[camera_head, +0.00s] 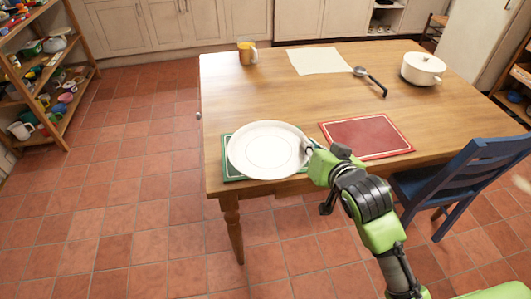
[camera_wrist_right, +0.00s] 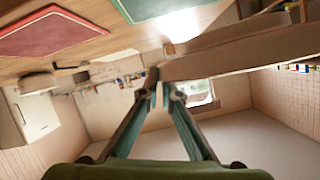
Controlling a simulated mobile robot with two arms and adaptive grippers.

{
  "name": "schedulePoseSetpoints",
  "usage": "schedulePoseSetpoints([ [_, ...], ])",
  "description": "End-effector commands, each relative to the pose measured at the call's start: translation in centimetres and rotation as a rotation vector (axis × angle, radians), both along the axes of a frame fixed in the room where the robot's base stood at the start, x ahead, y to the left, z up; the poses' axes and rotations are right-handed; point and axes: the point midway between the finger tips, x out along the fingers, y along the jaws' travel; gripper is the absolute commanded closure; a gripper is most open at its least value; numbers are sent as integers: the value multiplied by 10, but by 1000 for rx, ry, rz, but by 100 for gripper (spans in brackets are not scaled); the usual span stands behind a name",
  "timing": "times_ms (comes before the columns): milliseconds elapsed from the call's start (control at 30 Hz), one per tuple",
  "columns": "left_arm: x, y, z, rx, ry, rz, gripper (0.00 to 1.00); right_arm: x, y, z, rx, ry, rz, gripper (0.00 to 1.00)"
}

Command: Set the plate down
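The white round plate (camera_head: 268,150) is over the green placemat (camera_head: 233,171) at the table's near left corner and hides most of it. My right gripper (camera_head: 311,150) is at the plate's right rim and appears shut on it. In the right wrist view, the fingers (camera_wrist_right: 162,86) meet at the edge of a broad, shaded shape that looks like the plate (camera_wrist_right: 240,58). A gap seems to show between it and the green placemat (camera_wrist_right: 150,7), so the plate looks held above the table. My left gripper is not in view.
On the wooden table (camera_head: 290,100) are a red placemat (camera_head: 366,136), a ladle (camera_head: 371,82), a white pot (camera_head: 423,68), a pale sheet (camera_head: 320,61) and a yellow mug (camera_head: 246,53). A blue chair (camera_head: 460,180) stands at the right. The table's left middle is clear.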

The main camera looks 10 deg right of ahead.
Motion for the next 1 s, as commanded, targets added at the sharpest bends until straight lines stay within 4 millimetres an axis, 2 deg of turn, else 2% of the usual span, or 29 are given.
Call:
schedulePoseSetpoints([
  [133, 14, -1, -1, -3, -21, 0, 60, 11, -1, 4, 0, -2, -32, 100],
  [267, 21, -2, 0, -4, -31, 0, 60, 34, -10, -6, -1, 1, -37, 100],
  [533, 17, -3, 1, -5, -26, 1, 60, 92, -30, -34, -1, 2, -36, 100],
  [700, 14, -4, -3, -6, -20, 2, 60, 116, -37, -67, 0, 4, -36, 100],
  [1000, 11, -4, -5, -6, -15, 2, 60, 134, -42, -90, 2, 2, -34, 100],
])
